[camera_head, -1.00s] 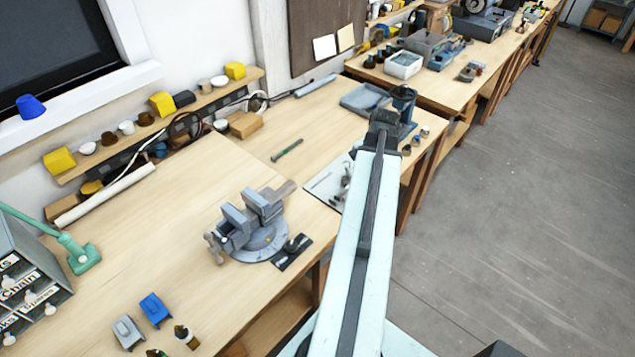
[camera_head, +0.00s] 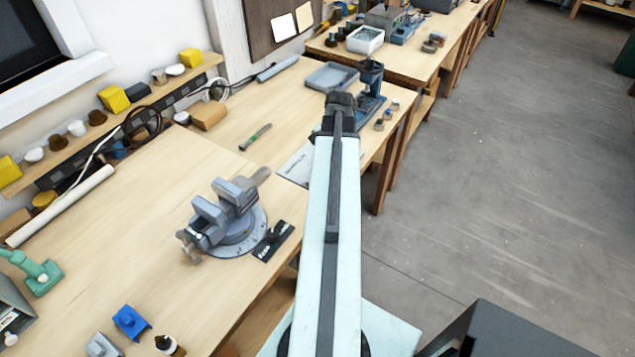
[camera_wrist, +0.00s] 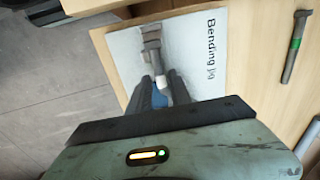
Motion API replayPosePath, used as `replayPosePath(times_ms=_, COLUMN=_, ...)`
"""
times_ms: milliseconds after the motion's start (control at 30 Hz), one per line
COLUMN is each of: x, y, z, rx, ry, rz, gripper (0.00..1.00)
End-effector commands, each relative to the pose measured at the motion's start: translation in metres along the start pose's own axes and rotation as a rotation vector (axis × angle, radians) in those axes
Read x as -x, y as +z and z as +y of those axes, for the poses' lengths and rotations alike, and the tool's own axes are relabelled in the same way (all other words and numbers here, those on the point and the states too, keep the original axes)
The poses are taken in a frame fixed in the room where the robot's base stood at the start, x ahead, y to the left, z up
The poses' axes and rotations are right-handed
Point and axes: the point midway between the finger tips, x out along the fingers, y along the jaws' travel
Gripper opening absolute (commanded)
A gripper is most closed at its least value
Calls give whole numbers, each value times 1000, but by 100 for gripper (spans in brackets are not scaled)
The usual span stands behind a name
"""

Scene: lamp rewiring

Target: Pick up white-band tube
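In the wrist view, a tube with a white band (camera_wrist: 164,82) lies over the white "Bending jig" sheet (camera_wrist: 209,72). My gripper's two dark fingers (camera_wrist: 159,80) are spread on either side of it, pointing down at the sheet. A blue part shows between the fingers just nearer than the white band. Grey metal pieces (camera_wrist: 151,42) lie beyond the fingertips. I cannot tell whether the fingers touch the tube. In the head view my arm hides the tube and most of the sheet (camera_head: 295,166).
A green-banded tube (camera_wrist: 296,46) lies apart on the bench, also visible in the head view (camera_head: 256,136). A grey vise (camera_head: 228,217) stands nearer. A grey tray (camera_head: 331,77) and a blue-based press (camera_head: 370,88) stand beyond. Open floor (camera_head: 480,170) is at right.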

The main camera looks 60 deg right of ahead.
Motion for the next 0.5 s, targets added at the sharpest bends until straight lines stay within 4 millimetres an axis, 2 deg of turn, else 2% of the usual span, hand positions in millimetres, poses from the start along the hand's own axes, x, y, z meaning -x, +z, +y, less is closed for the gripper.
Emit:
replayPosePath(times_ms=33, x=-19, y=0, z=1, rx=0, ry=0, rz=0, gripper=25)
replayPosePath(times_ms=100, x=-26, y=0, z=1, rx=0, ry=0, rz=0, gripper=25)
replayPosePath(times_ms=333, x=-22, y=0, z=0, rx=0, ry=0, rz=0, gripper=25)
replayPosePath(times_ms=367, x=-22, y=0, z=0, rx=0, ry=0, rz=0, gripper=19)
replayPosePath(times_ms=433, x=-22, y=0, z=0, rx=0, ry=0, rz=0, gripper=0)
replayPosePath(times_ms=500, x=-22, y=0, z=0, rx=0, ry=0, rz=0, gripper=0)
